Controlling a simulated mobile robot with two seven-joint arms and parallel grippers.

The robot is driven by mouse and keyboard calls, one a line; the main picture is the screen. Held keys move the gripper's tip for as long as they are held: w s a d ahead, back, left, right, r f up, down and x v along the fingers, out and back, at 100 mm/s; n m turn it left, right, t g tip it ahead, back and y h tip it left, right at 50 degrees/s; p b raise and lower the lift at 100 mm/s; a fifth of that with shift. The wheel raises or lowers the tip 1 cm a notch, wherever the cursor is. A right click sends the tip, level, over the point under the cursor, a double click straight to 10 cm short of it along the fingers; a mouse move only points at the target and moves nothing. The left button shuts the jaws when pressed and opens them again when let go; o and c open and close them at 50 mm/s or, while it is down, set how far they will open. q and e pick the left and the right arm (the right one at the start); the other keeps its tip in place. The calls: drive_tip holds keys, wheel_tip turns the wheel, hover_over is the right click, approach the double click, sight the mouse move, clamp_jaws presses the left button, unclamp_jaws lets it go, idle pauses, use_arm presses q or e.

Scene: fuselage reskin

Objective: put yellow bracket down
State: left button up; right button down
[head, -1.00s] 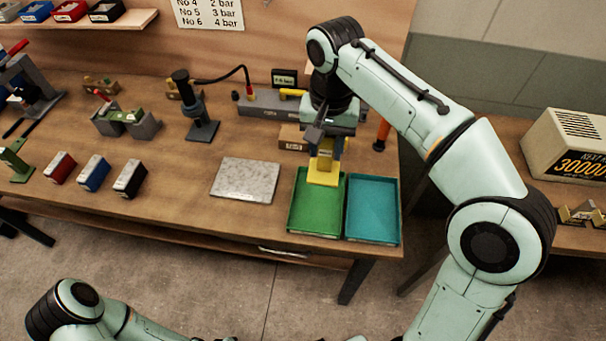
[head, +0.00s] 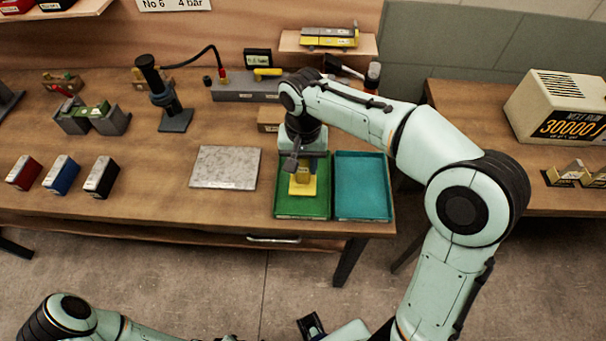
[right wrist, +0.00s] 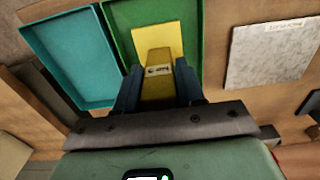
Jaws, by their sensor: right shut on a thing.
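The yellow bracket (head: 302,187) is at the green tray (head: 300,208), within its outline in the head view. My right gripper (head: 303,169) points down over the tray and is shut on the bracket. In the right wrist view the bracket (right wrist: 158,45) sits between the two dark blue fingers of the gripper (right wrist: 158,88), its flat yellow plate against the green tray (right wrist: 122,35). I cannot tell whether the plate touches the tray floor. A dark part at the bottom edge of the head view may be my left gripper (head: 311,326); its jaws are not clear.
A teal tray (head: 362,190) stands right beside the green one. A grey speckled plate (head: 225,167) lies to the left, with bare wood between. Red, blue and black boxes (head: 95,178) stand farther left. A grey fixture (head: 240,90) is behind.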

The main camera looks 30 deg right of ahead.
sight(303, 174)
use_arm(q)
drive_tip(key=shift+s+f, duration=0.1)
drive_tip(key=shift+f, duration=0.25)
use_arm(e)
drive_tip(key=shift+f, duration=2.15)
use_arm(q)
drive_tip(key=shift+b, duration=0.3)
use_arm(e)
drive_tip(key=shift+f, duration=0.2)
use_arm(q)
drive_tip(key=shift+s+f, duration=0.1)
use_arm(e)
drive_tip(key=c, duration=0.7)
unclamp_jaws()
drive_tip(key=shift+r, duration=0.15)
wheel_tip(303, 174, up, 12)
drive_tip(key=shift+r+p, duration=0.1)
drive_tip(key=shift+p, duration=1)
use_arm(q)
drive_tip(key=r, duration=0.1)
drive_tip(key=w+r, duration=0.1)
drive_tip(key=shift+w+r, duration=0.2)
drive_tip(key=shift+r, duration=0.15)
